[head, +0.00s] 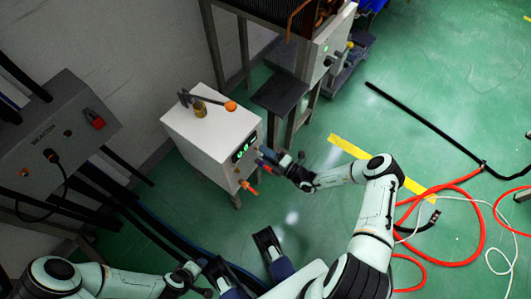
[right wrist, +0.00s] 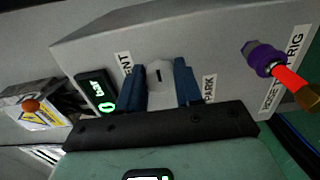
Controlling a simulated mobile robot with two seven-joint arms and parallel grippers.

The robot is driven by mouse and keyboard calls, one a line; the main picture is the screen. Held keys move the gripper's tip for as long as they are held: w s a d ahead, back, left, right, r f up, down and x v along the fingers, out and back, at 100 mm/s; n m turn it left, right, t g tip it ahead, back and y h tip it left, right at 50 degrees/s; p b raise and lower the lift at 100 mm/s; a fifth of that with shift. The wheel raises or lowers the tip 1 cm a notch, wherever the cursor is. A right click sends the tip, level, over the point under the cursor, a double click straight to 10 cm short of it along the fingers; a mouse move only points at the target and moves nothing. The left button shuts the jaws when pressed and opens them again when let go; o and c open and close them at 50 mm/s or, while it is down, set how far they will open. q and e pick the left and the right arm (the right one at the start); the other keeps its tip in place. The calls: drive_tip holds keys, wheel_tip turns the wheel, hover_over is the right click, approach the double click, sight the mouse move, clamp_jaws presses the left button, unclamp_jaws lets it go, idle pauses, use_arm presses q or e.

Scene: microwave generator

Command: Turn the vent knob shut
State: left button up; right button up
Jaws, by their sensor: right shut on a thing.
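The vent knob (right wrist: 158,74) is a small grey knob with a dark mark, on the front of the light grey box (head: 205,132). My right gripper (right wrist: 160,88) has its two blue fingers on either side of the knob and is shut on it. A partly covered label ending in "ENT" (right wrist: 125,63) is beside the left finger, and a "PARK" label (right wrist: 209,88) is beside the right one. In the head view my right gripper (head: 283,162) is at the box front and hides the knob. My left gripper (head: 203,280) is low in the head view, its jaws unclear.
A green display (right wrist: 101,95) beside the knob shows 0 bar. A purple collar with a red hose fitting (right wrist: 275,62) sticks out of the panel on the right. A grey machine (head: 60,135) stands left. Red hose (head: 470,262) and cables lie on the green floor.

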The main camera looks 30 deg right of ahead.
idle(0.4)
drive_tip(key=o, duration=1)
drive_tip(key=shift+o, duration=0.2)
drive_tip(key=shift+s, duration=0.1)
use_arm(q)
drive_tip(key=s+r+p, duration=0.1)
drive_tip(key=s+d+r+g, duration=0.1)
drive_tip(key=shift+s+d+r+p, duration=0.1)
drive_tip(key=shift+s+d+p, duration=0.1)
drive_tip(key=shift+s+p, duration=0.2)
use_arm(e)
drive_tip(key=v, duration=1.3)
drive_tip(key=shift+s, duration=0.15)
